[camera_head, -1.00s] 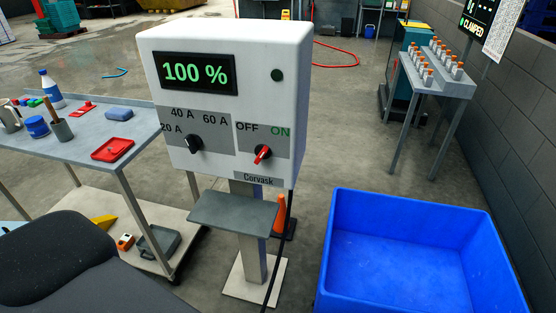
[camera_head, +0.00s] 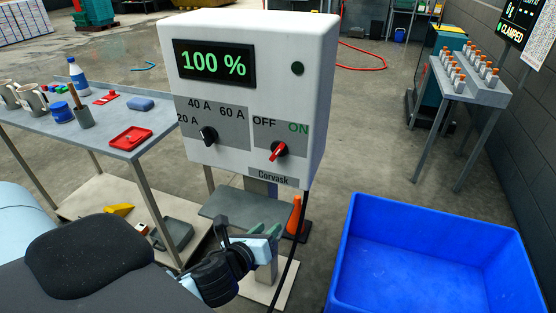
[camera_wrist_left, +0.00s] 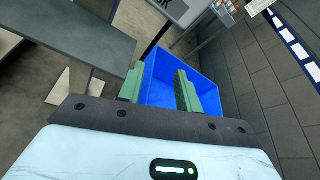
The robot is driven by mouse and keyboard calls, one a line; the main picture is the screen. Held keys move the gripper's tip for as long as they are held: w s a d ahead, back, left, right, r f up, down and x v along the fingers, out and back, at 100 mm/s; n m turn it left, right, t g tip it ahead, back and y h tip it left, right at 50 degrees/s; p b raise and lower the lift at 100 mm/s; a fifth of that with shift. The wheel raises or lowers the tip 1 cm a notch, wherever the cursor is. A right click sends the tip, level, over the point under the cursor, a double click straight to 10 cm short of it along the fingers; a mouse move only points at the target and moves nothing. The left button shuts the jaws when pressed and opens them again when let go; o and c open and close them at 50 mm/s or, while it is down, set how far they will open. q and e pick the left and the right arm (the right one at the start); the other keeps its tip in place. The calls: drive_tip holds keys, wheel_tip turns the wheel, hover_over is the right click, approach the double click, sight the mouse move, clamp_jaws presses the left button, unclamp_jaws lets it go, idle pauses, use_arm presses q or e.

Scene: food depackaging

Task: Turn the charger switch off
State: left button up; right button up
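The white charger box (camera_head: 300,85) stands on a post, its display (camera_head: 214,63) reading 100 %. Its red switch knob (camera_head: 278,151) sits on the grey panel below the OFF and ON labels, tilted toward the green ON. A black current knob (camera_head: 208,135) is to its left. My left gripper (camera_head: 271,236) is below the box, near the right end of the small grey shelf, apart from the switch. In the left wrist view its two green fingers (camera_wrist_left: 160,88) are spread with nothing between them. The switch is outside that view. My right gripper is not seen.
The small grey shelf (camera_head: 235,205) juts out under the box. A blue bin (camera_head: 420,218) stands at right. A grey table (camera_head: 95,135) with cups and a red tray is left.

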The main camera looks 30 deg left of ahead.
sight(276, 153)
use_arm(q)
drive_tip(key=w+a+r+m+t+y, duration=0.2)
drive_tip(key=w+r+m, duration=0.1)
drive_tip(key=r+m, duration=0.25)
drive_tip(key=w+a+r+m+t+y, duration=0.1)
drive_tip(key=w+a+r+m, duration=0.1)
drive_tip(key=r+m, duration=0.35)
drive_tip(key=shift+n, duration=0.8)
drive_tip(key=shift+r+b+x, duration=0.15)
drive_tip(key=shift+r+x, duration=0.15)
drive_tip(key=shift+x, duration=1)
drive_tip(key=shift+r+b+x, duration=0.15)
drive_tip(key=shift+r+x, duration=0.15)
drive_tip(key=shift+x, duration=1.05)
drive_tip(key=shift+r+b+x, duration=0.15)
drive_tip(key=shift+r+x, duration=0.15)
drive_tip(key=shift+x, duration=1)
drive_tip(key=shift+d, duration=0.2)
clamp_jaws()
